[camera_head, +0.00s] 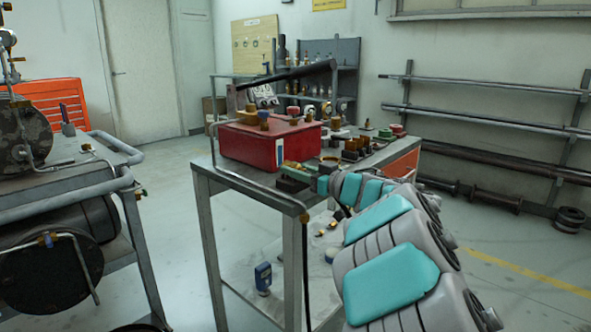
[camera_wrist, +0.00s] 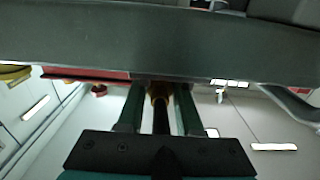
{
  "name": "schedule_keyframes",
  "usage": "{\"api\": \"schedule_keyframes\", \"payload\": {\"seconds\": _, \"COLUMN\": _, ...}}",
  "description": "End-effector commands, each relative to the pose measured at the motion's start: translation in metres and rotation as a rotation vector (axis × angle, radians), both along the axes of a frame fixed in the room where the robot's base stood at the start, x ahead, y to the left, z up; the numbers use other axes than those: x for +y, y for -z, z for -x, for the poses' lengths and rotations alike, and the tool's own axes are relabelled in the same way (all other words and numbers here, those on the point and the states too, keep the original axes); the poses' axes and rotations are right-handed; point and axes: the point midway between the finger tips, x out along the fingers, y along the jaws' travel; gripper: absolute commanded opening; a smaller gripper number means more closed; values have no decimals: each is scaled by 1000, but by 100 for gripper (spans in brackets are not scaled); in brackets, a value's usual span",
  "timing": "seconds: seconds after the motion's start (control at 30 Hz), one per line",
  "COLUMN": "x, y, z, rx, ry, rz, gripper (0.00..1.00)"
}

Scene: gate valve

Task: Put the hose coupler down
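My gripper (camera_head: 292,172) is at the near edge of the workbench's top, in front of the red box. In the wrist view its two greenish fingers (camera_wrist: 160,98) stand a short way apart. A brass piece (camera_wrist: 159,91), which looks like the hose coupler, fills most of the gap between them, with a dark hose-like length (camera_wrist: 161,118) running back from it. A wide grey band hides the fingertips and the far end of the brass piece. In the head view the coupler cannot be made out at the gripper.
The workbench (camera_head: 205,172) carries a red box (camera_head: 246,147) with brass fittings and a dark bar on top, and several small parts to the right. A dark hose (camera_head: 308,270) hangs at the bench's front corner. A cart with machinery (camera_head: 60,165) stands left; pipe racks (camera_head: 490,120) line the right wall.

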Motion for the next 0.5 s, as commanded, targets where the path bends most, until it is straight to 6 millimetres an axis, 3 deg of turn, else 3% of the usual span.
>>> {"api": "schedule_keyframes", "payload": {"seconds": 0.03, "x": 0, "y": 14, "z": 0, "rx": 19, "ry": -1, "rz": 17, "gripper": 58}}
{"api": "schedule_keyframes", "payload": {"seconds": 0.1, "x": 0, "y": 13, "z": 0, "rx": 19, "ry": -1, "rz": 17, "gripper": 64}}
{"api": "schedule_keyframes", "payload": {"seconds": 0.27, "x": 0, "y": 2, "z": -1, "rx": 15, "ry": 0, "rz": 19, "gripper": 64}}
{"api": "schedule_keyframes", "payload": {"seconds": 0.5, "x": -26, "y": -1, "z": 18, "rx": 15, "ry": 4, "rz": 13, "gripper": 64}}
